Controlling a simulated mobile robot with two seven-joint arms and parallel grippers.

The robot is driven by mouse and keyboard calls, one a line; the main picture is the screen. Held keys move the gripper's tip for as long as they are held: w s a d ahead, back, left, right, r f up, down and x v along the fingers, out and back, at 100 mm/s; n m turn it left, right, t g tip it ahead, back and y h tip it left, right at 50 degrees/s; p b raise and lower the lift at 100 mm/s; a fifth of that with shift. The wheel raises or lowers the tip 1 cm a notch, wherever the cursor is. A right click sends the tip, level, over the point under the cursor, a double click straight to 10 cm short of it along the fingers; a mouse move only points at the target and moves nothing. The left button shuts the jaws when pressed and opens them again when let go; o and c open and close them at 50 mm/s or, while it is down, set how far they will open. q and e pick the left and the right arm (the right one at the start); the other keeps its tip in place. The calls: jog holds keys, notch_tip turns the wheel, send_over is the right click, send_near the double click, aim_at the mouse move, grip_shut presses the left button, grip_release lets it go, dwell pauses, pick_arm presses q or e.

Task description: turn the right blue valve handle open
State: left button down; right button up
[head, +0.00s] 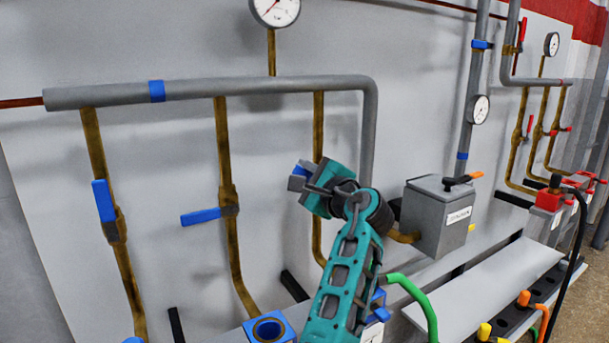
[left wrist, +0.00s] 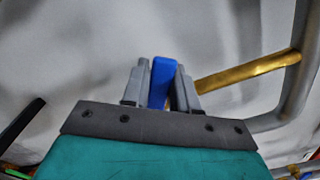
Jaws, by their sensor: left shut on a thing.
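The right blue valve handle (head: 301,171) is mostly hidden behind my left gripper in the head view, at the right one of three brass pipes. My left gripper (head: 298,180) is shut on it. In the left wrist view the blue handle (left wrist: 162,84) stands between the two grey fingers of the gripper (left wrist: 160,88). The handle's angle to its pipe is hard to tell. The right brass pipe (head: 318,130) runs down behind the gripper. My right gripper is not in view.
The middle blue handle (head: 203,216) sticks out sideways from its pipe. The left blue handle (head: 103,201) lies roughly along its pipe. A grey box (head: 437,216) with an orange-tipped lever stands to the right of my arm. A grey pipe (head: 220,88) crosses above.

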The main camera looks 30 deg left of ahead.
pick_arm(q)
jog(key=shift+r+p, duration=0.25)
jog(key=shift+p, duration=0.3)
jog(key=p, duration=0.1)
jog(key=m+p, duration=0.1)
jog(key=p, duration=0.1)
jog(key=shift+w+d+r+m, duration=0.2)
jog(key=shift+w+r+m, duration=0.1)
jog(key=shift+r, duration=0.1)
jog(key=shift+w+d+m+p, duration=0.15)
jog(key=shift+w+m+p, duration=0.05)
jog(key=shift+m+p, duration=0.45)
jog(key=c, duration=1)
grip_release()
jog(key=shift+o, duration=0.2)
